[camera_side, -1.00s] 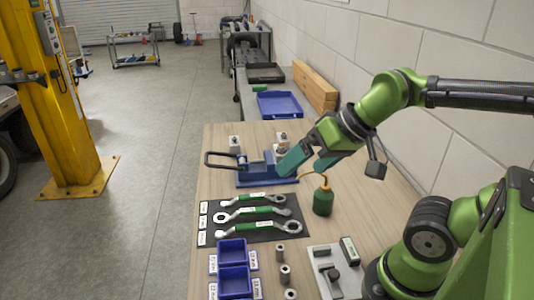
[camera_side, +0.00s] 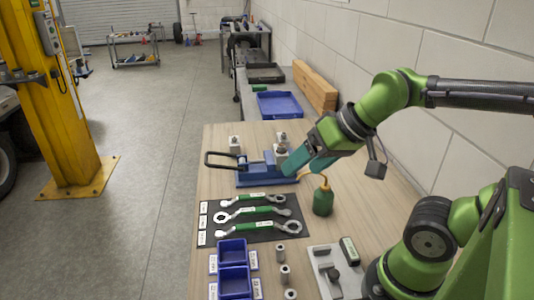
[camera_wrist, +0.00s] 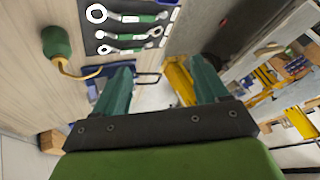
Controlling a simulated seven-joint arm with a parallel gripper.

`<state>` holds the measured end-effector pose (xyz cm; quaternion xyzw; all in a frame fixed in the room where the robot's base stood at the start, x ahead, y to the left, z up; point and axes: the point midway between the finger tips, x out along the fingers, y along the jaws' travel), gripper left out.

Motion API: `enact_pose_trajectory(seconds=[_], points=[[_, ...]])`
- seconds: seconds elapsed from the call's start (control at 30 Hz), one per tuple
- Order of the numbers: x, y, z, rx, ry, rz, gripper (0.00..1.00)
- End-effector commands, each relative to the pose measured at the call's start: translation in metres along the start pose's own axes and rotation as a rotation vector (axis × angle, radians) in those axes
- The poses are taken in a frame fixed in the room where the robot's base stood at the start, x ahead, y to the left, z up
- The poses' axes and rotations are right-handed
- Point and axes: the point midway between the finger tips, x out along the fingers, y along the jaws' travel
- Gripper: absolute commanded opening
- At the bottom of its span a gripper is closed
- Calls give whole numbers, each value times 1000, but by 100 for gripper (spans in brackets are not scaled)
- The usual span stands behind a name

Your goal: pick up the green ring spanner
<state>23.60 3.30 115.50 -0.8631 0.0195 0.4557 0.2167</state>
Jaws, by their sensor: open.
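Three green-handled spanners lie side by side on a black mat (camera_side: 290,236): a far one (camera_side: 257,198), a middle one (camera_side: 252,211) and a near one (camera_side: 259,226). Ring-shaped ends show on them, but I cannot tell which one is meant. In the wrist view the spanners (camera_wrist: 137,17) show at the top, left of centre. My gripper (camera_side: 302,167), with teal fingers, is in the air by the blue vise-like fixture, beyond and right of the mat. The wrist view shows my gripper (camera_wrist: 160,75) open with nothing between its fingers.
A green oil can (camera_side: 323,201) with an orange spout stands right of the mat, close to my gripper. The blue fixture (camera_side: 255,175) has a black handle. Blue bins (camera_side: 233,268) and metal sockets (camera_side: 284,272) stand at the near side.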

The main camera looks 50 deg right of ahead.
Motion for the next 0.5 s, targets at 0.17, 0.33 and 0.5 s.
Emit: enact_pose_trajectory(seconds=[0.17, 0.33, 0.5], points=[[0, 0, 0, 0, 0, 0, 53], [0, 0, 0, 0, 0, 0, 53], [12, -2, 4, -9, -56, 7, 53]])
